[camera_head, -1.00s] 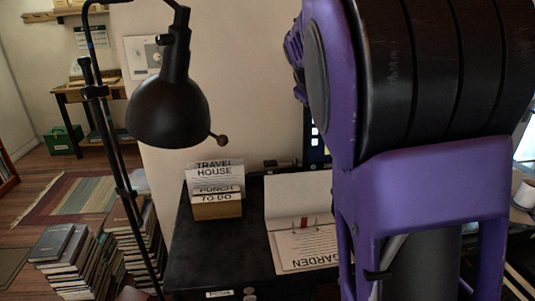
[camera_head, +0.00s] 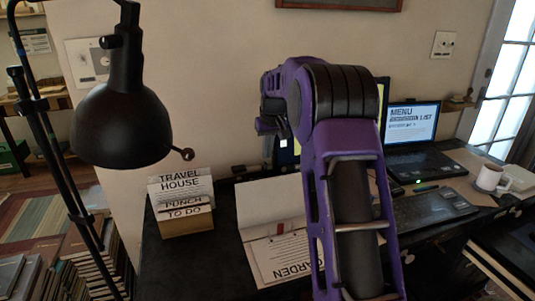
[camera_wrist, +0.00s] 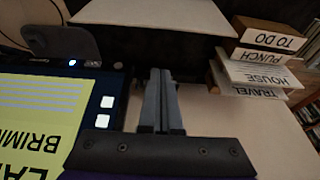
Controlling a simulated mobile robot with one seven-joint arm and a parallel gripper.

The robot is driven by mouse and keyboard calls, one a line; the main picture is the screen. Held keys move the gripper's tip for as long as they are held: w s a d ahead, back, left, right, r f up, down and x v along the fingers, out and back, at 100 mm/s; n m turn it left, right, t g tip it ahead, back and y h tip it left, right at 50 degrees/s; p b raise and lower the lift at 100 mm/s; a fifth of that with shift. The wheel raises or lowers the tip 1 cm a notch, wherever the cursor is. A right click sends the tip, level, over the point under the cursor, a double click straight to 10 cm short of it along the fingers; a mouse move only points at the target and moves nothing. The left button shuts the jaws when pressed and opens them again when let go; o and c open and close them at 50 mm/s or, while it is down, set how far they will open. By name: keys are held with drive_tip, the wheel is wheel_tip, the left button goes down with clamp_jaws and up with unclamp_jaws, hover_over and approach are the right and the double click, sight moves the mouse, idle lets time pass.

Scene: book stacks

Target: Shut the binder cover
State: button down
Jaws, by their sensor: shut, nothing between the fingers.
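The binder lies open on the dark desk in the head view, with its printed GARDEN page (camera_head: 285,262) at the front. A blank pale panel, which looks like the opened cover (camera_head: 268,203), lies behind the page. My arm hides the binder's right part. In the wrist view a pale panel (camera_wrist: 160,14), likely the same cover, shows at the top edge beyond the fingers. My gripper (camera_wrist: 158,75) is shut and empty, its fingertips apart from that panel in the picture. In the head view the fingertips cannot be made out.
A box of cards (camera_head: 184,205) stands left of the binder; it also shows in the wrist view (camera_wrist: 262,40). A black lamp (camera_head: 122,125) stands at the left. A blue-framed yellow display (camera_wrist: 45,115) is close to my gripper. A laptop (camera_head: 412,130) and mug (camera_head: 489,178) stand right.

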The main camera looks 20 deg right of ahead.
drive_tip(key=x, duration=0.8)
drive_tip(key=shift+s+r+b, duration=0.2)
drive_tip(key=shift+s+b, duration=0.1)
drive_tip(key=shift+s, duration=0.7)
drive_tip(key=shift+s+r+b, duration=0.2)
drive_tip(key=shift+s+b, duration=0.05)
drive_tip(key=shift+s, duration=0.75)
